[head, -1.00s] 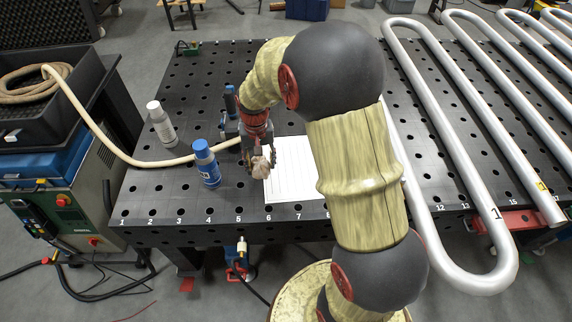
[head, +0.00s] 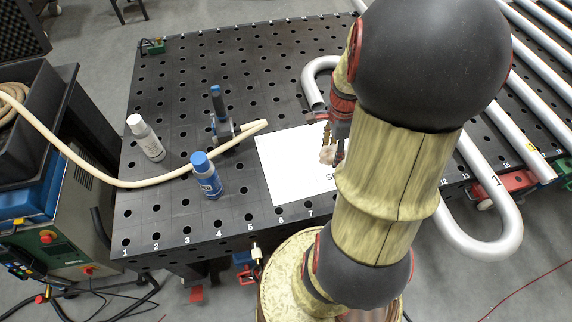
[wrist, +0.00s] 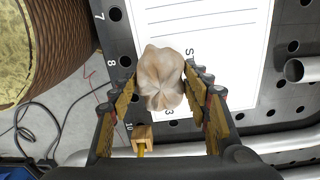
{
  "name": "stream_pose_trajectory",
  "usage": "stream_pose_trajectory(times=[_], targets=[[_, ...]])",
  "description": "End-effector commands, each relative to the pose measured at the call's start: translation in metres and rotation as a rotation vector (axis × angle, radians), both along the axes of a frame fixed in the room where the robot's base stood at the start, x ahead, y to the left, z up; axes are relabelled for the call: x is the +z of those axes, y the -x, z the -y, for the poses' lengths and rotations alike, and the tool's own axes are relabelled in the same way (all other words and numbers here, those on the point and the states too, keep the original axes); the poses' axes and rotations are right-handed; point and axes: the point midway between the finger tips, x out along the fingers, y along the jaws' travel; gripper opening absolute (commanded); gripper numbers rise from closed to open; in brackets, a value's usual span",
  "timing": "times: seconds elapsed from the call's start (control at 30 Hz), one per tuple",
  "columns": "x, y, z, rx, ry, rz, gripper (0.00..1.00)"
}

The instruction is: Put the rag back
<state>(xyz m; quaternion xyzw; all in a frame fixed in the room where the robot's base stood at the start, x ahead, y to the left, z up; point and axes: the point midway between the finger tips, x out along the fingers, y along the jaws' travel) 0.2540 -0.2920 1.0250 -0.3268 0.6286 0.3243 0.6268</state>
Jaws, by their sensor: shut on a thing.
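The rag (wrist: 160,80) is a crumpled beige-brown bundle between my fingertips in the wrist view. My gripper (wrist: 163,82) is shut on it. In the head view the rag (head: 328,155) shows at my gripper (head: 336,152), over the right part of a white sheet (head: 290,165) with printed lines. Whether the rag touches the sheet I cannot tell. My arm hides the right end of the sheet in the head view.
A white bottle (head: 146,140), a blue bottle (head: 206,178) and a blue-handled clamp (head: 219,115) stand left of the sheet. A beige hose (head: 150,180) crosses the perforated table (head: 185,80). Silver serpentine pipes (head: 480,205) lie at the right.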

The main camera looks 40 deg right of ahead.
Motion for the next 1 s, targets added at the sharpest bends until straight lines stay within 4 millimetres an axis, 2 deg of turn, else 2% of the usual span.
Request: stream_pose_trajectory(times=[0.4, 0.6, 0.9, 1.0], targets=[[-0.042, -0.078, -0.044, 0.009, -0.001, -0.002, 0.20], [-0.076, -0.100, -0.057, 0.006, -0.002, -0.002, 0.20], [-0.092, -0.113, -0.063, 0.005, 0.000, 0.000, 0.20], [-0.103, -0.118, -0.067, 0.005, -0.002, -0.002, 0.20]])
